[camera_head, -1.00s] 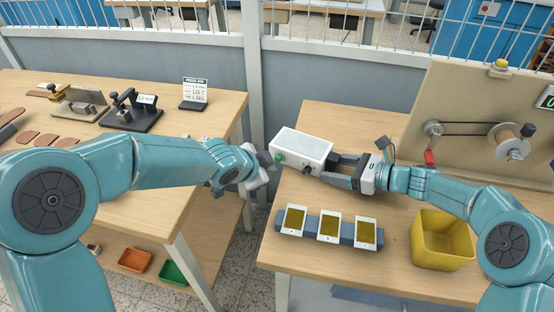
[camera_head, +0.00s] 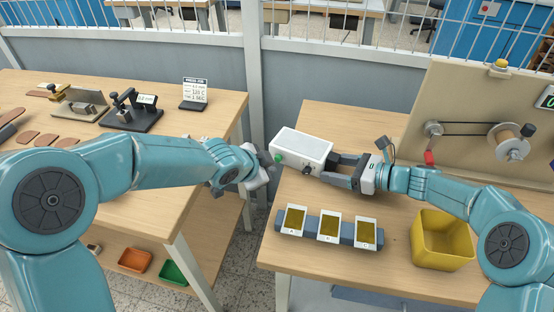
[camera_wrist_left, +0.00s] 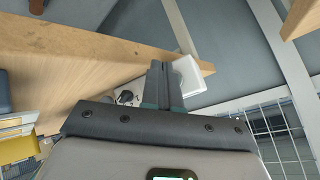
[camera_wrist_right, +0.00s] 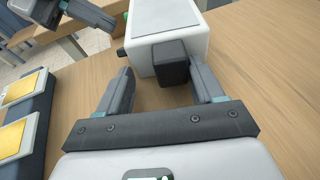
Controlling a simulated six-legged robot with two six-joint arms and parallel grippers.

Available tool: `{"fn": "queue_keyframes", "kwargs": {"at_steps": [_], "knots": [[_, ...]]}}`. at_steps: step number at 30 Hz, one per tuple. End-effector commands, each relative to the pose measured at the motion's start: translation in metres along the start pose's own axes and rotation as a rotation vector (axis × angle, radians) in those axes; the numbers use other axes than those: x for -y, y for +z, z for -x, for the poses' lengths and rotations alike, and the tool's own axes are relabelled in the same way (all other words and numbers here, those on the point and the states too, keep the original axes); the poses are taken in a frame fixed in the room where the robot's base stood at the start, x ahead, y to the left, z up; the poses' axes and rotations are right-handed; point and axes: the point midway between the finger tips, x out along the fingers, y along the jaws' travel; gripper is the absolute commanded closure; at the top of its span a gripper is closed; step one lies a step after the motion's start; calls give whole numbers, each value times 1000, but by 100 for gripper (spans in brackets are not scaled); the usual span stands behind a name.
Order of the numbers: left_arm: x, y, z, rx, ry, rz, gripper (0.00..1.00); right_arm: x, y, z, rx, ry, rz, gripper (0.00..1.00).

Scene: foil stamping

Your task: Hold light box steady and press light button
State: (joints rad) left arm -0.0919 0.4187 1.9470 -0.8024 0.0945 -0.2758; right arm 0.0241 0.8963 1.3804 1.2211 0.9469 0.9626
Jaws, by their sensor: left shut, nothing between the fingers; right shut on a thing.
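The white light box (camera_head: 302,147) stands at the far left edge of the right table. Its front has a green button (camera_head: 278,157) and a black knob (camera_head: 308,169). My right gripper (camera_head: 338,168) is at the box's right end, shut on the light box, around the dark block (camera_wrist_right: 171,62) on that end. My left gripper (camera_head: 268,170) is shut and empty, just left of the button, its tips close to the box's front. In the left wrist view its fingers (camera_wrist_left: 163,72) cover part of the box (camera_wrist_left: 188,72) and hide the button; contact cannot be told.
A blue-grey rack (camera_head: 344,232) with three gold-faced white cards lies in front of the box. A yellow bin (camera_head: 441,240) stands right of it. A beige panel (camera_head: 465,105) with pulleys rises at the back right. A gap separates the two tables.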

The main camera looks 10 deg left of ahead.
Motion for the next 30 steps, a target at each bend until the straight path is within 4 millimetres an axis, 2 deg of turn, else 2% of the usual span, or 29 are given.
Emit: {"fn": "queue_keyframes", "kwargs": {"at_steps": [30], "knots": [[6, -6, -8, 0, -1, 1, 100, 0, 1, 0, 1, -1, 1, 50]]}}
